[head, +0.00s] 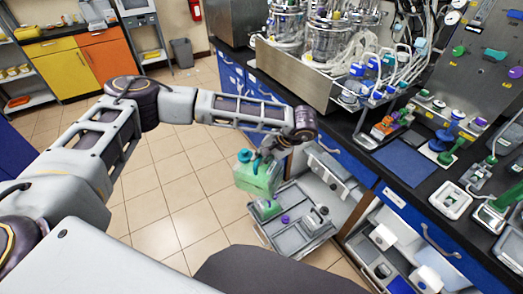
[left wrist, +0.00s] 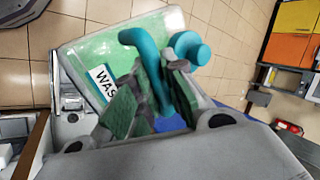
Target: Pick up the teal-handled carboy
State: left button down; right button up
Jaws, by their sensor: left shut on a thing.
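The carboy (head: 258,181) is a translucent green box-shaped container with a teal handle and a teal cap (head: 244,156). My left gripper (head: 265,158) is on top of it, and the carboy hangs below, seemingly above the grey drawer tray. In the left wrist view, the gripper (left wrist: 147,102) is shut on the teal handle (left wrist: 150,62), which stands between its green-padded fingers. The carboy's green body (left wrist: 85,58) and a label reading "WAS…" (left wrist: 104,82) show behind the fingers, which hide part of them. My right gripper is in neither view.
A grey tray (head: 301,247) with small items is pulled out below the blue-fronted bench. The black bench top (head: 345,150) carries glass vessels (head: 328,40), tubing and bottles. Another open drawer (head: 385,262) is at the lower right. Tiled floor (head: 170,170) is clear on the left.

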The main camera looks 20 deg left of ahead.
pick_arm(q)
jog(key=s+d+r+m+t, duration=0.1)
jog(key=s+d+r+m, duration=0.1)
jog(key=d+r, duration=0.4)
jog(key=s+d+r+m+t+h, duration=0.1)
jog(key=s+d+r+m+t, duration=0.1)
jog(key=d+r, duration=0.5)
jog(key=s+r+m, duration=0.1)
jog(key=m, duration=0.1)
jog(key=shift+m+t+h, duration=0.3)
jog(key=shift+m, duration=0.1)
jog(key=shift+w+f, duration=0.15)
jog(key=w+d+f+m+t+h, duration=0.1)
jog(key=w+d+f+m+h, duration=0.1)
jog(key=w+d+f+m, duration=0.2)
jog(key=shift+w+d+f+m+t, duration=0.3)
jog(key=shift+f, duration=0.55)
jog(key=shift+r, duration=0.1)
jog(key=s+a+r+n+g+y, duration=0.3)
jog(key=s+a+r+n, duration=0.4)
jog(key=r, duration=0.4)
jog(key=shift+a+r+n, duration=0.3)
jog(key=shift+a+n, duration=0.2)
jog(key=shift+a, duration=0.6)
jog(key=shift+d, duration=0.1)
